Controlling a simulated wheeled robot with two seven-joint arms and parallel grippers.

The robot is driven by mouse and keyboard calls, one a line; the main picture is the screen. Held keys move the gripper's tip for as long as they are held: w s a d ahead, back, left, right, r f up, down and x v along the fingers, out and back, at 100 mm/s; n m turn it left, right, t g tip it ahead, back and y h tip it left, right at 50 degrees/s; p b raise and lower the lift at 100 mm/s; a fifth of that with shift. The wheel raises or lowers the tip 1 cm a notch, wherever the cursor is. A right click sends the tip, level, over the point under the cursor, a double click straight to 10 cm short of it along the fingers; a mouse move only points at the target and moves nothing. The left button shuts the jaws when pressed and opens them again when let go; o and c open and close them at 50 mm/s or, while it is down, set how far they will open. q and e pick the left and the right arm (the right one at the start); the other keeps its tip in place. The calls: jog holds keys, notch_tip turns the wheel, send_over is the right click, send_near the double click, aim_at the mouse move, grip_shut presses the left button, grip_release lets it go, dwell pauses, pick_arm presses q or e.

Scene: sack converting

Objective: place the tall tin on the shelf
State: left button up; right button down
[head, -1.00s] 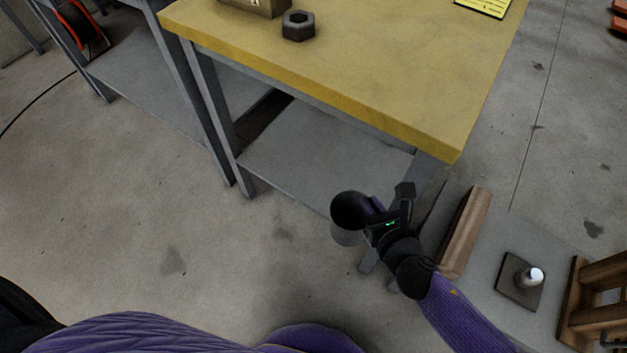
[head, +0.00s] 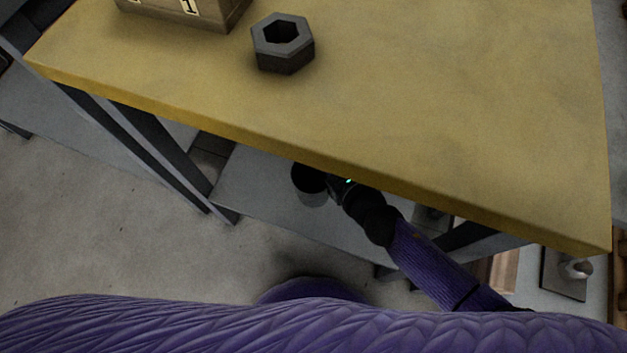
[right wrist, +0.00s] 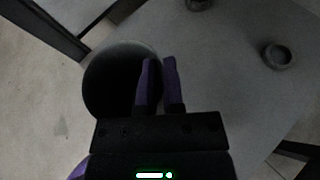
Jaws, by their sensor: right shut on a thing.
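The tall tin (head: 313,199) is a grey cylinder with a dark open top. It is beneath the yellow tabletop, over the grey lower shelf (head: 245,185). My right gripper (head: 328,183) is shut on the tin's wall. In the right wrist view the tin (right wrist: 108,82) is left of the fingers (right wrist: 160,68), one finger inside its rim and one outside. The shelf (right wrist: 220,75) spreads out to the right there. I cannot tell whether the tin's base touches the shelf. My left gripper is not in view.
The yellow tabletop (head: 450,110) overhangs my right arm. A large hex nut (head: 283,45) and a wooden box (head: 185,10) stand on it. In the right wrist view a small ring-shaped thing (right wrist: 277,56) is on the shelf; free room lies between it and the tin.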

pick_arm(q)
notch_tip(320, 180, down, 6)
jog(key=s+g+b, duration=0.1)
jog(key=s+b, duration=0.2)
jog(key=b, duration=0.3)
pick_arm(e)
notch_tip(320, 180, down, 8)
jog(key=shift+s+r, duration=0.1)
jog(key=shift+s, duration=0.05)
jog(key=shift+f, duration=0.5)
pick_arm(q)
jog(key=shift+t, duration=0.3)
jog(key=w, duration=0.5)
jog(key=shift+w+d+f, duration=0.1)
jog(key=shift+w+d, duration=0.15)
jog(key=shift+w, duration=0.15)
pick_arm(e)
jog(key=shift+r, duration=0.15)
jog(key=c, duration=0.7)
grip_release()
jog(key=shift+d, duration=0.1)
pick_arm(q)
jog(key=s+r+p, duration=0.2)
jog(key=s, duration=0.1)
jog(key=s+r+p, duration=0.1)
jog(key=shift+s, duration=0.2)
pick_arm(e)
jog(key=v, duration=1.2)
